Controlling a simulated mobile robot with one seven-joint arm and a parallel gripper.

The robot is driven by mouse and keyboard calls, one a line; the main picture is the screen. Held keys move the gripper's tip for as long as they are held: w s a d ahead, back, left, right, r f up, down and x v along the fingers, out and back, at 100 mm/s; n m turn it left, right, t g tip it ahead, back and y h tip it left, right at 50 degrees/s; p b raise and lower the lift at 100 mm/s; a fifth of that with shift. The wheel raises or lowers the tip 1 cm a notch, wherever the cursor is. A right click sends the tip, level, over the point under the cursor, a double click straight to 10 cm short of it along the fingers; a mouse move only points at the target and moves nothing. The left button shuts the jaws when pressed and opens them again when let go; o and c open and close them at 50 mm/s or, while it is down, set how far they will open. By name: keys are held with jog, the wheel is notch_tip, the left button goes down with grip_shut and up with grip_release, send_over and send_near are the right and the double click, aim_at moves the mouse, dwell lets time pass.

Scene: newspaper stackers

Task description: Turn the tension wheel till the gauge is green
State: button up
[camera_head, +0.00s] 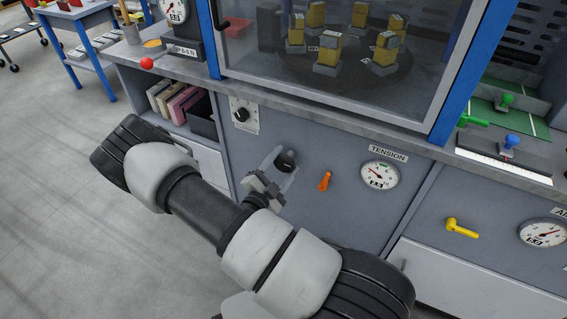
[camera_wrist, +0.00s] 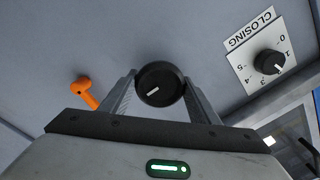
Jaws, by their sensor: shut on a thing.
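The tension wheel is a round black knob with a white line on its face, on the grey front panel; it shows in the head view (camera_head: 286,160) and the wrist view (camera_wrist: 158,78). My gripper (camera_head: 282,168) is shut on it, one finger on each side, as the wrist view also shows (camera_wrist: 160,90). The white line slants slightly, its right end higher. The round gauge (camera_head: 380,174) under the TENSION label (camera_head: 388,153) has a white dial with a small green band near the top. Its needle seems to point to the upper left, apart from the green; it is small.
An orange lever (camera_head: 325,181) sits between wheel and gauge. A CLOSING knob (camera_wrist: 270,64) is on the panel, left of the wheel in the head view. A yellow handle (camera_head: 461,228) and another gauge (camera_head: 543,234) are at right. The counter with a glazed cabinet is above.

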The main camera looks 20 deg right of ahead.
jog(key=m+p, duration=0.1)
jog(key=m, duration=0.2)
jog(key=shift+r+m+p, duration=0.1)
jog(key=shift+m+p, duration=0.25)
jog(key=shift+m, duration=0.05)
jog(key=m+p, duration=0.1)
jog(key=m, duration=0.2)
jog(key=shift+a+m, duration=0.1)
jog(key=shift+m, duration=0.2)
jog(key=m+p, duration=0.1)
jog(key=m, duration=0.2)
jog(key=shift+m, duration=0.3)
jog(key=m+p, duration=0.1)
jog(key=m, duration=0.2)
jog(key=shift+m, duration=0.3)
jog(key=m+p, duration=0.1)
jog(key=m, duration=0.2)
jog(key=shift+m, duration=0.4)
jog(key=m+p, duration=0.1)
jog(key=m, duration=0.2)
jog(key=shift+m, duration=0.3)
jog(key=m+p, duration=0.1)
jog(key=m, duration=0.2)
jog(key=shift+m+p, duration=0.55)
jog(key=shift+m, duration=1.35)
